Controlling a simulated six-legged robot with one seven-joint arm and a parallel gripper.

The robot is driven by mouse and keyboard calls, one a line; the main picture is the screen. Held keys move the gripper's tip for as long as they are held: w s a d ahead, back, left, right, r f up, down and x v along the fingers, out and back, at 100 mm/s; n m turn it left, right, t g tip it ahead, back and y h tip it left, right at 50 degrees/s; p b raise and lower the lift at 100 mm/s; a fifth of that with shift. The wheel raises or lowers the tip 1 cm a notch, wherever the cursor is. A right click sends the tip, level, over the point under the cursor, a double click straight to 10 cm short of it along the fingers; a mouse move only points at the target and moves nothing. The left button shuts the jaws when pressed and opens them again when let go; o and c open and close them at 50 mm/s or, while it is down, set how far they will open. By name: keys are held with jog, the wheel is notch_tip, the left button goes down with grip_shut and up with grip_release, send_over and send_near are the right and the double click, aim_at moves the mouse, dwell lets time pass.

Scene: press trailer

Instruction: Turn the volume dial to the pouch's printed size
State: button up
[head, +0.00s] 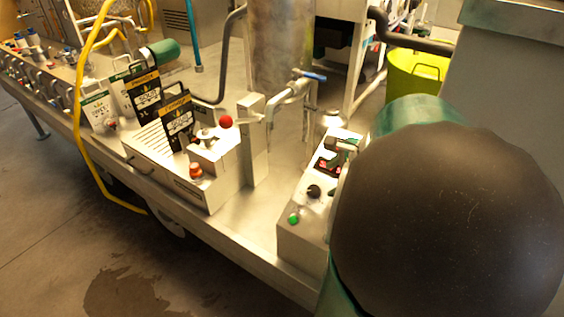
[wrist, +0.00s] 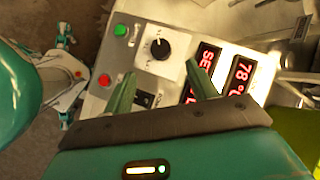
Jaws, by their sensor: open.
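The volume dial (wrist: 157,47) is a black knob on a white scale plate on the sloped control panel. A light pointer mark shows on the knob; the scale numbers are too small to read. The dial also shows in the head view (head: 314,191). My gripper (wrist: 163,80) is open and empty, its two green fingers pointing at the panel with the tips just short of the dial, one to each side. A black pouch (head: 179,122) stands on the filler at centre left; its small print seems to read 3 L. Another black pouch (head: 145,92) stands behind it.
The panel has a green button (wrist: 120,30), a red button (wrist: 104,80) and red lit displays (wrist: 240,76). The filler has a red knob lever (head: 226,121) and an orange-red button (head: 195,170). A yellow hose (head: 82,130) hangs at left. A steel tank (head: 282,50) stands behind.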

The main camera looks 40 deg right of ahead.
aim_at(314, 190)
jog(key=x, duration=0.9)
jog(key=shift+f, duration=0.1)
jog(key=shift+w+f, duration=0.1)
jog(key=shift+c, duration=1.3)
jog(key=c, duration=0.7)
